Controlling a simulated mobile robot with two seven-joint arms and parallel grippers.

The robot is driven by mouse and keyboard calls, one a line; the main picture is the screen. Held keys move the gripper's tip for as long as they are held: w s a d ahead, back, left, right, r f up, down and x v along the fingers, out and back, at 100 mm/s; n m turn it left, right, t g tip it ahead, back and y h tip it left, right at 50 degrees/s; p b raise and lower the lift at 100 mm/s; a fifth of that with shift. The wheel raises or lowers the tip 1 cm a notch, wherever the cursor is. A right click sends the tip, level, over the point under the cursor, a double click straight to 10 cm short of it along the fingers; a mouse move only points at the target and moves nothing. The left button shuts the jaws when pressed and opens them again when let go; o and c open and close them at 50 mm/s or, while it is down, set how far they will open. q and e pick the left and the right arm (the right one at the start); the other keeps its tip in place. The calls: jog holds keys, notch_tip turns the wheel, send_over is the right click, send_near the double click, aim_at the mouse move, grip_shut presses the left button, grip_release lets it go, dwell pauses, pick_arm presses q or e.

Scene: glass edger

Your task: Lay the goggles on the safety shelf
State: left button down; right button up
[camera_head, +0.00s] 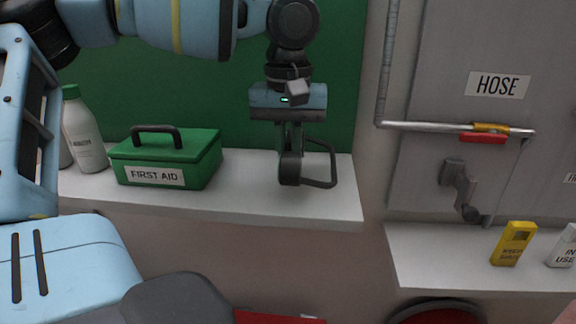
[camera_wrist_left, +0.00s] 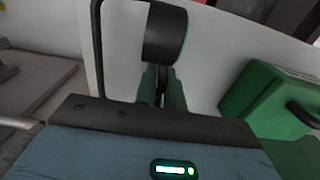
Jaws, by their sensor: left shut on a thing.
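My left gripper (camera_head: 290,150) points down over the white safety shelf (camera_head: 245,195) and is shut on the dark goggles (camera_head: 320,183). The goggles hang low over the right part of the shelf, with a rounded dark part at the fingers and a thin loop to the right. I cannot tell whether they touch the shelf. In the left wrist view the goggles (camera_wrist_left: 166,35) are between the fingertips (camera_wrist_left: 162,85), with the white shelf (camera_wrist_left: 225,55) behind. My right gripper is not in view.
A green first aid box (camera_head: 165,158) stands left of the goggles, with white bottles (camera_head: 85,130) farther left. A green panel (camera_head: 335,70) backs the shelf. To the right are a pipe (camera_head: 440,127) and a lower shelf (camera_head: 430,265) with a yellow block (camera_head: 512,243).

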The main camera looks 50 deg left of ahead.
aim_at(288, 145)
pick_arm(q)
jog(key=shift+f, duration=1.7)
jog(key=c, duration=1.5)
grip_release()
jog(key=shift+f, duration=0.15)
notch_tip(288, 145, up, 12)
jog(key=shift+r, duration=0.2)
jog(key=shift+f, duration=0.1)
